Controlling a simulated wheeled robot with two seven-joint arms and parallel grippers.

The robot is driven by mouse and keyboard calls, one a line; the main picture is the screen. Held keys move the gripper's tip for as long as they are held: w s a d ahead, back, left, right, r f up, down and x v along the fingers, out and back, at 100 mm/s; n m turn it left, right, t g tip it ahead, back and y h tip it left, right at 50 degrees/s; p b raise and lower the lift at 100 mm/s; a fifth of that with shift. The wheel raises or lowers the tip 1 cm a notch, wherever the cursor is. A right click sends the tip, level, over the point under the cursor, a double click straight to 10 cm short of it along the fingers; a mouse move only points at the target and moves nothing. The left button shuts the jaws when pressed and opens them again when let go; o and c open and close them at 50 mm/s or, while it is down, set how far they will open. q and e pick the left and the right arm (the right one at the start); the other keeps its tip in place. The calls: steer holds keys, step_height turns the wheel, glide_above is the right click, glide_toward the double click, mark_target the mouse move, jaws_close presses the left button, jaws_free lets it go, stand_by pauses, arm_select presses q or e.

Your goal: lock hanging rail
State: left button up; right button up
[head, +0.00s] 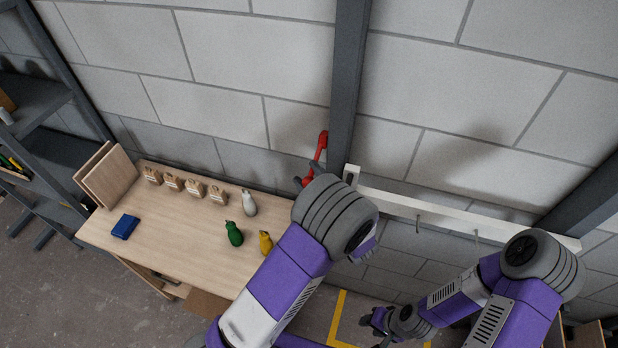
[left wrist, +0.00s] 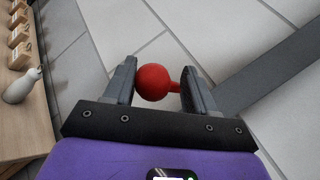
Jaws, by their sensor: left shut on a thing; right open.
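A white hanging rail (head: 450,210) runs along the wall from the dark post to the right, with thin hooks under it. A red lever (head: 321,147) slants down and left beside the post, near the rail's left end. My left gripper (head: 305,182) is shut on the lever's lower end. In the left wrist view the lever's round red knob (left wrist: 152,82) sits between the two fingers of the left gripper (left wrist: 160,84). My left forearm covers part of the area below the rail. My right gripper (head: 376,322) is open and empty, low and below the rail.
A wooden table (head: 165,225) at left holds green (head: 234,234), yellow (head: 266,243) and grey-white (head: 249,204) bird-like figures, several small wooden blocks (head: 194,187) and a blue item (head: 125,227). A dark shelf (head: 40,100) stands far left. Yellow tape (head: 337,312) marks the floor.

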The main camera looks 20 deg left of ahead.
arm_select(q)
steer(key=v, duration=1.2)
steer(key=s, duration=1.5)
steer(key=shift+f, duration=0.1)
